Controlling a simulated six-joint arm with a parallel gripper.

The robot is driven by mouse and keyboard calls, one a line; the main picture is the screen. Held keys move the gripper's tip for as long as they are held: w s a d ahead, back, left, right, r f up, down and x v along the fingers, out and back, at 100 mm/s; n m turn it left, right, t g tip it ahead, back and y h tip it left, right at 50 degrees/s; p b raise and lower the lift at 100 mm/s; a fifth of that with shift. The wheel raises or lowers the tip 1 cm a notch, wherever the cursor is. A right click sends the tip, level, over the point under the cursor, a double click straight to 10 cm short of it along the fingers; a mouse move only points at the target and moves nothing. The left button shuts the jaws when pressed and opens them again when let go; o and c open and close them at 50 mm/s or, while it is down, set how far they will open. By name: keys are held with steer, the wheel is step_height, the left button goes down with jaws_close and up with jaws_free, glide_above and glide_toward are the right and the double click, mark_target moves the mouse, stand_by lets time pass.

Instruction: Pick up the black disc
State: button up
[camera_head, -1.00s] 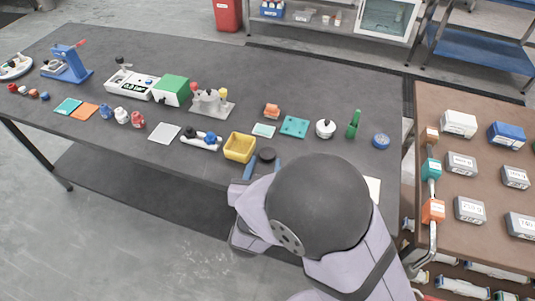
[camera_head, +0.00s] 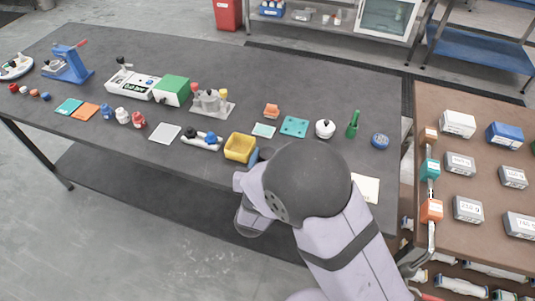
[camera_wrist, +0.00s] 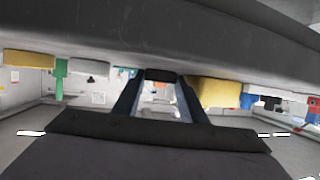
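The black disc (camera_wrist: 163,75) shows in the wrist view as a dark shape at the far end of my fingers, roughly filling the gap between the tips. In the head view my arm's round dark joint largely hides it, just right of the yellow bin. My gripper (camera_wrist: 162,84) has its two dark blue fingers apart, one on either side of the disc. I cannot tell whether they touch it. In the head view only a bit of a blue finger (camera_head: 253,156) shows beside the bin.
The yellow bin (camera_head: 240,147) stands close on the left of my gripper. A teal plate (camera_head: 294,126), a white round pot (camera_head: 325,128) and a green bottle-like piece (camera_head: 352,124) stand behind. A pale sheet (camera_head: 366,187) lies right of my arm.

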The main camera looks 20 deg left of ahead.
steer(key=shift+r, duration=0.1)
steer(key=shift+c, duration=0.3)
step_height(320, 180, up, 10)
steer(key=shift+p, duration=0.4)
